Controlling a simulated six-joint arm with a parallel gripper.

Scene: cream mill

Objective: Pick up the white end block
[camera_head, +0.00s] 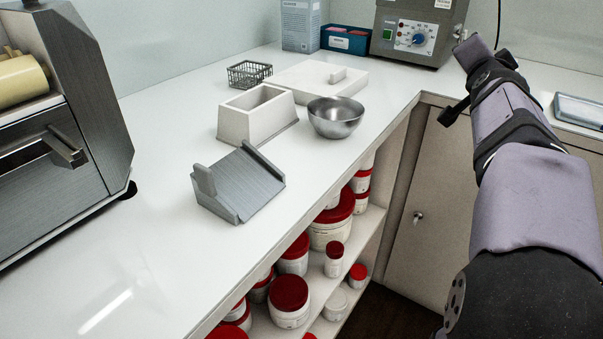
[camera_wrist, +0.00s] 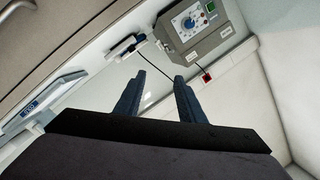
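A small whitish block (camera_head: 338,75) lies on top of a flat white slab (camera_head: 300,82) toward the back of the counter in the head view. Another small block (camera_head: 205,180), light grey, stands at the left end of a grey angled metal stand (camera_head: 245,185) nearer the front. I cannot tell for certain which of the two is the white end block. My gripper (camera_wrist: 160,76) is open and empty in the wrist view, with its two dark fingers apart. It is off to the right of the counter pieces, and neither block shows in the wrist view.
A hollow white mould (camera_head: 233,123), a steel bowl (camera_head: 336,120) and a wire basket (camera_head: 249,73) stand around the slab. A grey machine (camera_head: 100,100) fills the left side. A dial unit (camera_head: 420,30) stands at the back. Red-lidded jars (camera_head: 290,293) fill shelves below. The front-left counter is clear.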

